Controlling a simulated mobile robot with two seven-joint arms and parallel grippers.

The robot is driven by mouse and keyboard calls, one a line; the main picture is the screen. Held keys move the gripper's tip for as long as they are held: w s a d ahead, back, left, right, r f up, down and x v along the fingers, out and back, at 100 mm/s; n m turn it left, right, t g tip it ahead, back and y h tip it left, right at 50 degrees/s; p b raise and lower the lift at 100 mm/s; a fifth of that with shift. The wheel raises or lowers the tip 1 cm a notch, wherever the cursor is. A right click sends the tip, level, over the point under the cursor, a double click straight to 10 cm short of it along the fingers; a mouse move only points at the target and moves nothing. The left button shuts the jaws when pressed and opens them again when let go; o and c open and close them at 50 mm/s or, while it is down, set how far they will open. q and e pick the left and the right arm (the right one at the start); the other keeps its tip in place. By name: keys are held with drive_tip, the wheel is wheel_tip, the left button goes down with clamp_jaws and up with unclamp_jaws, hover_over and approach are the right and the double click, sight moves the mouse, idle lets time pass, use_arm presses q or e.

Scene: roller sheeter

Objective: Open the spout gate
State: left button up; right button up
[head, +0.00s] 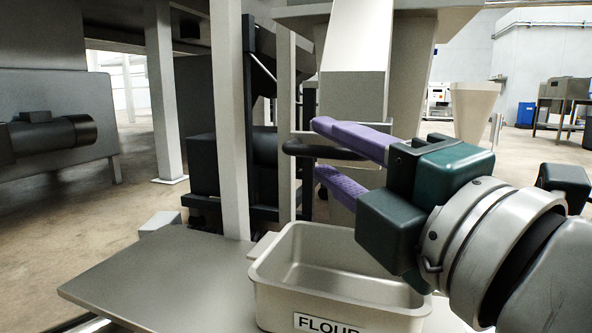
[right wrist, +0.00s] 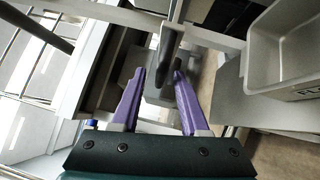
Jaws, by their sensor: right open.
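My right gripper (head: 321,148) reaches in from the right in the head view, its two purple fingers apart, one above the other. A dark rounded handle bar (head: 297,148) lies between the fingers at the level of the gap and sticks out past their tips to the left. In the right wrist view the dark bar (right wrist: 168,48) shows between and beyond the fingertips (right wrist: 159,72). I cannot tell whether either finger touches it. The pale spout (head: 356,45) comes down above and behind the fingers. The gate plate itself is not clearly seen. My left gripper is not in view.
A metal bin labelled FLOUR (head: 275,283) stands under the spout on a flat metal shelf (head: 150,275); it also shows in the right wrist view (right wrist: 262,50). An upright post (head: 229,120) stands left of the handle. The shelf left of the bin is clear.

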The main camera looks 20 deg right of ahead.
drive_tip(key=v, duration=0.8)
drive_tip(key=shift+s, duration=0.35)
drive_tip(key=shift+d, duration=0.1)
drive_tip(key=s+d+r+m+g+h+p, duration=0.1)
drive_tip(key=d+r+m+g+h+p, duration=0.25)
drive_tip(key=r+m+p, duration=0.8)
drive_tip(key=d+r+m+g+h+p, duration=0.1)
drive_tip(key=d+r+g+h+p, duration=0.45)
drive_tip(key=p, duration=1.25)
drive_tip(key=s+a+r+m+g+y+p, duration=0.2)
drive_tip(key=s+r+m+g+y+p, duration=0.3)
drive_tip(key=r+p, duration=0.75)
drive_tip(key=s+a+r+m+g+p, duration=0.15)
drive_tip(key=s+r+p, duration=0.6)
drive_tip(key=p, duration=0.95)
wheel_tip(320, 180, up, 36)
drive_tip(key=p, duration=3.6)
drive_tip(key=shift+a+r+m, duration=0.2)
drive_tip(key=shift+m, duration=0.2)
